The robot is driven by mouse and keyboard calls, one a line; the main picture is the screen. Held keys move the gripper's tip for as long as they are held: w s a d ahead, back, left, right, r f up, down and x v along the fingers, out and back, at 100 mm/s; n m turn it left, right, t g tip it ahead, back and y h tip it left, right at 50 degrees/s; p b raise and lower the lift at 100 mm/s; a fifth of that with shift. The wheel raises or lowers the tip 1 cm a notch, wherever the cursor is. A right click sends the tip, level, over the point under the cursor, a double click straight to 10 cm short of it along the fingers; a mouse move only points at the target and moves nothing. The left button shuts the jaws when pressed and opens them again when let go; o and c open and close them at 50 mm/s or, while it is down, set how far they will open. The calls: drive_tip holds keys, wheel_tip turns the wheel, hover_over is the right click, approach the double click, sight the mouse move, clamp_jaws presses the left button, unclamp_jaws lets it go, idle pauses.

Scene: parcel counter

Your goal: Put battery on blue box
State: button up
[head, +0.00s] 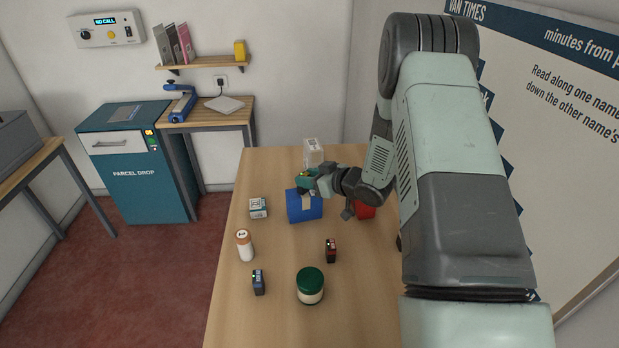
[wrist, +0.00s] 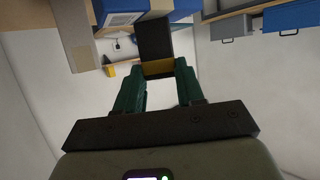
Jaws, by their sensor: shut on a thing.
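The blue box (head: 304,208) stands on the wooden table in the head view, with a pale tape strip on its front. My gripper (head: 306,179) is just above its top. In the wrist view my gripper (wrist: 157,70) has its green fingers shut on a dark block with a yellow band, seemingly the battery (wrist: 154,40). Blue surfaces show beyond it at the top of the wrist view. In the head view the battery is mostly hidden by the gripper, and I cannot tell whether it touches the box top.
A red object (head: 365,212) is partly hidden behind my arm. A white carton (head: 313,152) stands behind the blue box. A small grey-white box (head: 258,208), an orange-and-white bottle (head: 244,245), two small dark blocks (head: 258,282) (head: 331,250) and a green-lidded jar (head: 310,287) stand nearer.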

drive_tip(key=shift+f, duration=0.15)
drive_tip(key=o, duration=1.1)
drive_tip(key=shift+s+d+r, duration=0.15)
drive_tip(key=shift+d+r, duration=0.1)
drive_tip(key=shift+r, duration=0.05)
drive_tip(key=v, duration=1.1)
drive_tip(key=shift+s+d, duration=0.15)
drive_tip(key=shift+s, duration=0.05)
